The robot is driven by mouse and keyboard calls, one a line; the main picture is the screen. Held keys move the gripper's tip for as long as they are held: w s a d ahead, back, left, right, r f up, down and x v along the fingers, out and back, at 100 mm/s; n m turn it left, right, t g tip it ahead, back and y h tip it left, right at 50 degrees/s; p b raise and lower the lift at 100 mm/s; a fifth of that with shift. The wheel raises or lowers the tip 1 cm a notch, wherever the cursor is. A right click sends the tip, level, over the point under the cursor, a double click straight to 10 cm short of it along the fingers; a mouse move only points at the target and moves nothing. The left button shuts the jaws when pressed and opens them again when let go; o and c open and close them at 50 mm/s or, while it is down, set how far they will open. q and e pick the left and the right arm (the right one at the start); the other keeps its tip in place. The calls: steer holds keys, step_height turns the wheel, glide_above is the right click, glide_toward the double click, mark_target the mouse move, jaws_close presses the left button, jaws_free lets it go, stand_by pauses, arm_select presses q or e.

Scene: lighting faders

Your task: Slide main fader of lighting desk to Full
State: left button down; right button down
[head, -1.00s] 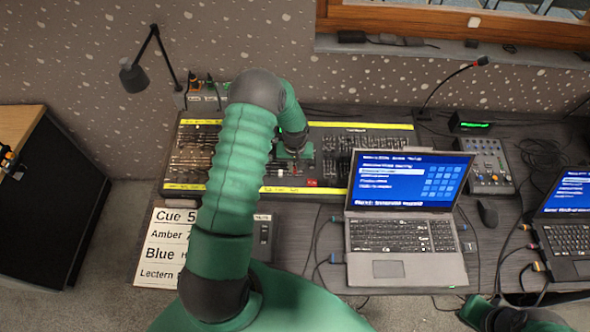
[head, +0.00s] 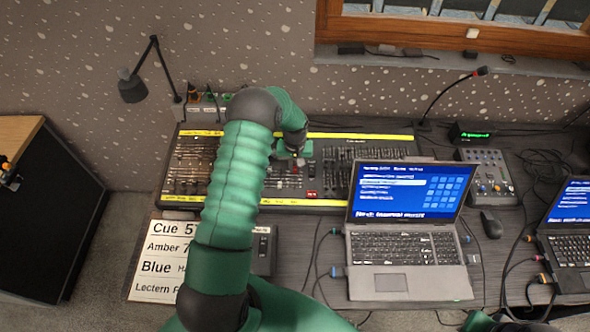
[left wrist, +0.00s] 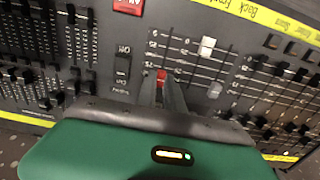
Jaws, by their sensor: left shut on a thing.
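The lighting desk (head: 330,178) is a wide black board with yellow strips along its far and near edges. In the left wrist view, a red fader cap (left wrist: 161,76) sits between the fingertips of my left gripper (left wrist: 162,88), which is shut on it. A white cap (left wrist: 207,46) and a grey cap (left wrist: 214,90) sit on neighbouring slots. In the head view, my left gripper (head: 295,161) is over the middle of the desk and its arm hides part of the left faders. I cannot read which label belongs to the red cap. My right gripper is out of sight.
A red button (head: 312,194) lies near the front of the desk. A laptop (head: 405,225) stands at the right front, overlapping the desk's edge. A cue sheet (head: 160,262) lies at the left front. A lamp (head: 135,85) stands behind on the left.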

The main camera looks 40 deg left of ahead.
mark_target(295, 168)
arm_select(q)
steer(key=c, duration=1.7)
jaws_free()
steer(key=shift+r, duration=0.1)
steer(key=shift+r+p, duration=0.95)
steer(key=shift+r, duration=0.3)
steer(key=shift+r, duration=0.2)
steer(key=r, duration=0.5)
steer(key=r+b, duration=0.1)
steer(key=r, duration=0.4)
steer(key=s+d+r+b, duration=0.1)
steer(key=r, duration=0.5)
steer(key=shift+r, duration=0.1)
